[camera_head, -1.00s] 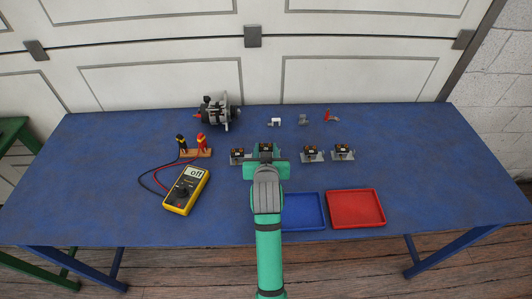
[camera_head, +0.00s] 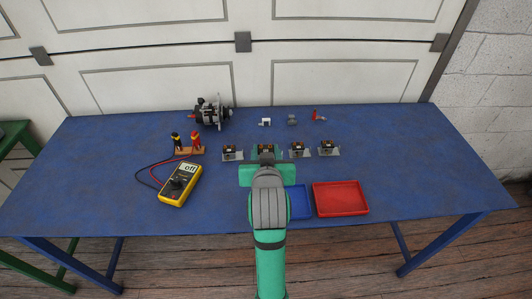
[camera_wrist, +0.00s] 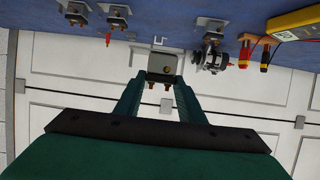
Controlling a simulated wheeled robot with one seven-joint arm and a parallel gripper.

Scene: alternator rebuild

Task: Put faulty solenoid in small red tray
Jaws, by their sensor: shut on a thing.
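My gripper (camera_head: 266,163) is shut on a solenoid (camera_head: 267,149), a small block with copper-coloured terminals. In the wrist view the solenoid (camera_wrist: 160,63) sits between my two fingertips (camera_wrist: 158,76). The small red tray (camera_head: 340,198) is empty and lies near the table's front edge, to the right of my gripper. Three similar solenoids stand on the table: one (camera_head: 232,153) left of the held one, and two (camera_head: 299,150) (camera_head: 328,148) to its right. I cannot tell from looks which is faulty.
A blue tray (camera_head: 299,201), partly hidden by my arm, adjoins the red tray on its left. A yellow multimeter (camera_head: 180,184) with leads lies at left. An alternator (camera_head: 211,112) and small parts (camera_head: 292,120) stand at the back. The table right of the red tray is clear.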

